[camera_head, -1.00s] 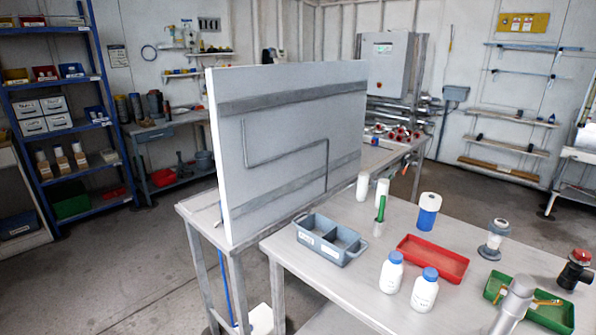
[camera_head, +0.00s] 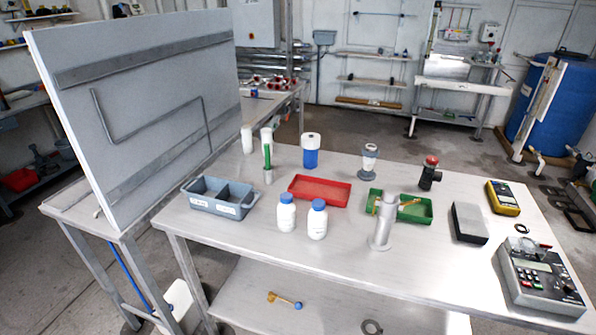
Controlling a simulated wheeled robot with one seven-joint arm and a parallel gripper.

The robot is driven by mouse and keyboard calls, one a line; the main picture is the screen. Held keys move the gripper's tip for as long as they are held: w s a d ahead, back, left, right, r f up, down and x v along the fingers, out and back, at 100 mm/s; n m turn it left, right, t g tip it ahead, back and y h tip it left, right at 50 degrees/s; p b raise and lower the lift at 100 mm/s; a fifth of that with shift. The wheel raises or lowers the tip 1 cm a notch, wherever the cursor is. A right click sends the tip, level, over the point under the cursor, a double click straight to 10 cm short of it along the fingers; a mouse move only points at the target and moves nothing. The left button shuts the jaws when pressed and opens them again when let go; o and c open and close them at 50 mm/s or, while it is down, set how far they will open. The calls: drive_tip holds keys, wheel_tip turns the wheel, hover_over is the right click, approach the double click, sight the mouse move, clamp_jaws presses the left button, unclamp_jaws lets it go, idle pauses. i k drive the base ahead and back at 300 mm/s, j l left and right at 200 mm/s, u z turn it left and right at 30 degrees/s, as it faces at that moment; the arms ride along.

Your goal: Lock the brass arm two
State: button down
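I cannot make out anything that is clearly brass arm two. Small brass-coloured pieces (camera_head: 408,206) lie in or over the green tray (camera_head: 424,217) on the table. A grey metal cylinder (camera_head: 382,228) stands upright in front of that tray and hides part of it. A small yellow-brass piece with a blue end (camera_head: 284,300) lies on the lower shelf. My gripper is not in view.
The steel table (camera_head: 250,234) carries a grey two-part bin (camera_head: 207,203), a red tray (camera_head: 322,192), white bottles (camera_head: 286,216), a blue-and-white canister (camera_head: 311,155), a yellow meter (camera_head: 503,198) and a grey instrument (camera_head: 540,278). A large panel (camera_head: 150,100) stands at left.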

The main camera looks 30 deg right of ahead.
sight(416, 200)
drive_tip(key=l+z, duration=0.1)
drive_tip(key=z, duration=0.25)
drive_tip(key=i+l+z, duration=0.1)
drive_tip(key=z, duration=0.3)
